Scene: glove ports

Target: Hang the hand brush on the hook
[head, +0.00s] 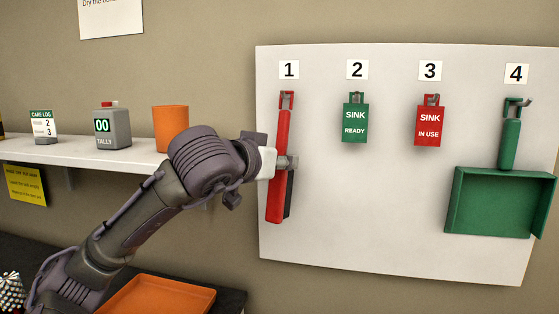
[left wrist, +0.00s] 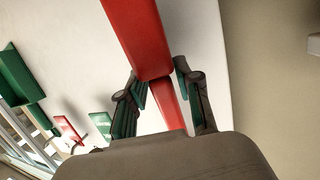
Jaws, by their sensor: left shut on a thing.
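The hand brush (head: 280,140) is red with dark bristles along its lower right side. It is upright, slightly tilted, in front of the white board under the number 1. Its top end overlaps the hook (head: 287,95) there; I cannot tell whether the hook passes through it. My left gripper (head: 288,163) is shut on the brush around its middle, reaching in from the left. In the left wrist view the red brush (left wrist: 140,38) runs between the two fingers (left wrist: 162,88). My right gripper is not in view.
The white board (head: 385,215) also holds a green sign (head: 355,120), a red sign (head: 428,122) and a green dustpan (head: 495,203) on hooks. A shelf (head: 100,153) at left carries an orange cup (head: 170,128) and a tally counter (head: 112,128). An orange tray (head: 160,298) lies below.

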